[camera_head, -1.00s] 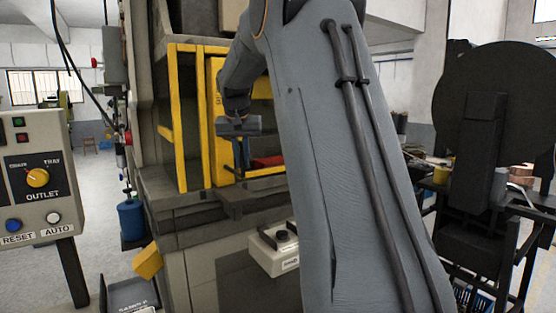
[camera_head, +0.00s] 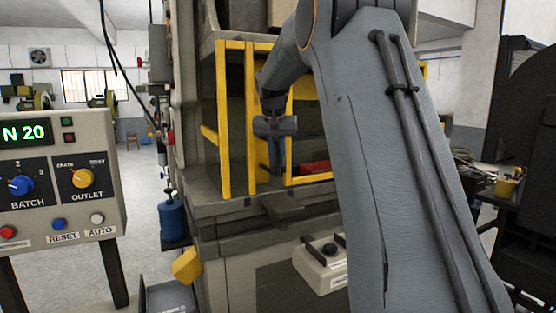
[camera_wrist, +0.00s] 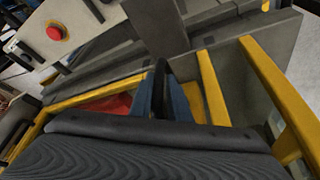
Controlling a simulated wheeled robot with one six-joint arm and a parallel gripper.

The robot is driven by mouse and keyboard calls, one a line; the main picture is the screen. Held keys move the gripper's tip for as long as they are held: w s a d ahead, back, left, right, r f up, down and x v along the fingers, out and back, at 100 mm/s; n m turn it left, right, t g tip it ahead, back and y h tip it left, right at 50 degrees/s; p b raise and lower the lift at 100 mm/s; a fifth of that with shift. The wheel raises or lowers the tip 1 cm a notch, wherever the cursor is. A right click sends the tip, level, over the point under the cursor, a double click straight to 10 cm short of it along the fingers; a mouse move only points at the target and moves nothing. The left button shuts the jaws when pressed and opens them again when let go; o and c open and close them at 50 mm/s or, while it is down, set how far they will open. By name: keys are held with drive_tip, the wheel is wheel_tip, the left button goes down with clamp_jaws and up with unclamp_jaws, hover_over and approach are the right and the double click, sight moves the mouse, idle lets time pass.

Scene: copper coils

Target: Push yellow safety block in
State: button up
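A yellow block (camera_head: 187,266) sits tilted at the lower left side of the press, below its table (camera_head: 250,212). My gripper (camera_head: 276,170) points down at the front of the press's yellow guard frame (camera_head: 223,120), above and to the right of the block and well apart from it. I cannot make out the yellow block in the wrist view. My arm covers the right part of the press.
A red part (camera_head: 314,167) lies inside the guard. A control panel (camera_head: 55,170) with knobs and buttons stands at the left, and a blue cylinder (camera_head: 173,218) stands beside the press. A pale box (camera_head: 322,268) with a dark knob is at the press front. Open floor shows at the left.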

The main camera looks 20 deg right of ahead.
drive_tip(key=o, duration=0.3)
drive_tip(key=shift+w+a, duration=0.1)
drive_tip(key=shift+w, duration=0.15)
drive_tip(key=shift+s, duration=0.15)
drive_tip(key=b+v, duration=0.2)
drive_tip(key=v, duration=0.5)
drive_tip(key=shift+s+r, duration=0.1)
drive_tip(key=shift+r, duration=0.25)
drive_tip(key=shift+a, duration=0.1)
